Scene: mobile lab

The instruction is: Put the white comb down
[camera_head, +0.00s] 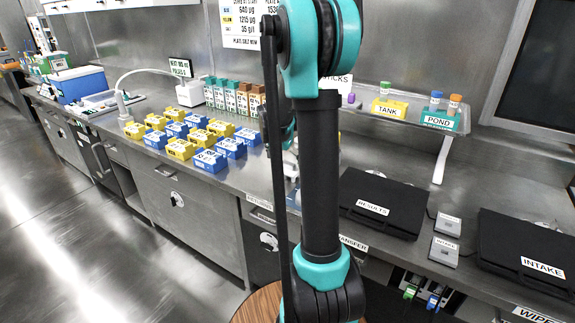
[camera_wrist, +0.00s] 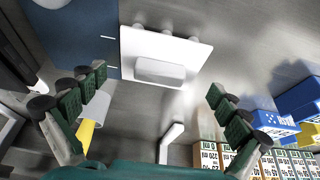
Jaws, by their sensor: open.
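In the wrist view a flat white piece (camera_wrist: 201,53) with a raised block and several rounded pegs along its far edge shows beyond my gripper. It may be the white comb, but I cannot tell for sure. My gripper (camera_wrist: 155,84) is open, its two dark green fingers spread wide, with nothing held between them. The white piece shows in the gap between the fingers and appears apart from them.
A black RESULTS case (camera_head: 393,196) lies at right. A shelf (camera_head: 372,112) holds TANK and POND racks.

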